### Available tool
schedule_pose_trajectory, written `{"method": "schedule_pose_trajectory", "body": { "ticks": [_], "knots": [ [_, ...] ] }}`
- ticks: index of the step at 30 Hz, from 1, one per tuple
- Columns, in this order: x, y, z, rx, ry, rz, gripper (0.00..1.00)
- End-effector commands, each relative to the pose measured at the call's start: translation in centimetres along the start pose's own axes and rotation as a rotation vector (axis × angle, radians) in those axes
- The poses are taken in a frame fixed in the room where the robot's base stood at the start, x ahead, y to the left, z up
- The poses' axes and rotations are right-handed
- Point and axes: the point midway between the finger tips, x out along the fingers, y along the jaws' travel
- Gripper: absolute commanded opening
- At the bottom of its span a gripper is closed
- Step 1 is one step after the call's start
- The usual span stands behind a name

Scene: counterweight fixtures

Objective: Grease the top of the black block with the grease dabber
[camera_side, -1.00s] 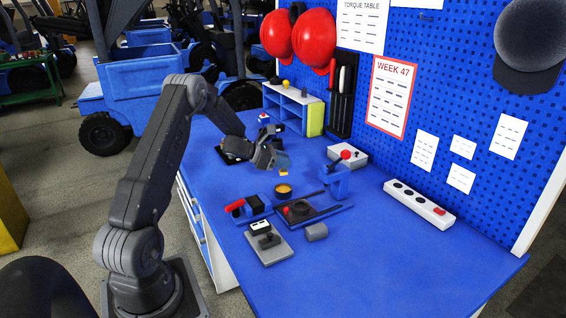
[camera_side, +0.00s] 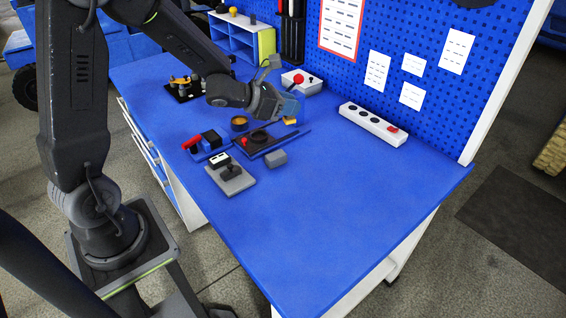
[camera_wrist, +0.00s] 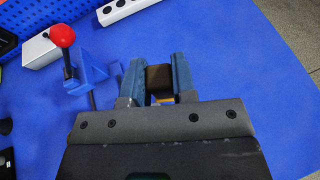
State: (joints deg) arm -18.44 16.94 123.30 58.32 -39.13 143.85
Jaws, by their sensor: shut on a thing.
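My gripper (camera_side: 290,108) is shut on the grease dabber, whose yellow tip (camera_side: 290,121) shows just below the fingers in the side view. In the wrist view, the dabber's dark handle (camera_wrist: 159,77) sits between the two blue fingers of my gripper (camera_wrist: 158,72). A black block (camera_side: 210,136) appears to be the dark piece in a blue holder beside a red handle, left of my gripper; it is small here. A round pot (camera_side: 240,123) with yellowish-brown content stands left of the dabber. My gripper is above the table, beyond the black plate.
A power strip (camera_side: 373,124) lies right. The front table is clear.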

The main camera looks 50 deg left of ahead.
Motion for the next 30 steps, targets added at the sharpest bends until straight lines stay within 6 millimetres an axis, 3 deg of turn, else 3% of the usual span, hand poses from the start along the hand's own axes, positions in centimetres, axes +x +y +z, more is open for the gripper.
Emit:
{"method": "schedule_pose_trajectory", "body": {
  "ticks": [1,4,8,11,14,21,25,30],
  "knots": [
    [-0.3,-1.3,0.0,0.002,0.000,-0.003,0.01],
    [-0.8,-2.7,-0.1,0.000,0.000,-0.002,0.01],
    [-1.1,-2.1,-0.1,-0.001,-0.001,0.005,0.01],
    [-1.3,0.6,-0.4,-0.002,-0.001,0.011,0.01],
    [-2.2,4.7,-1.1,-0.006,0.000,0.017,0.01],
    [-6.8,14.5,-4.8,-0.009,0.001,0.016,0.01],
    [-10.1,18.4,-7.4,-0.007,0.001,0.011,0.01],
    [-13.8,21.5,-10.1,-0.004,0.000,0.006,0.01]
  ]
}}
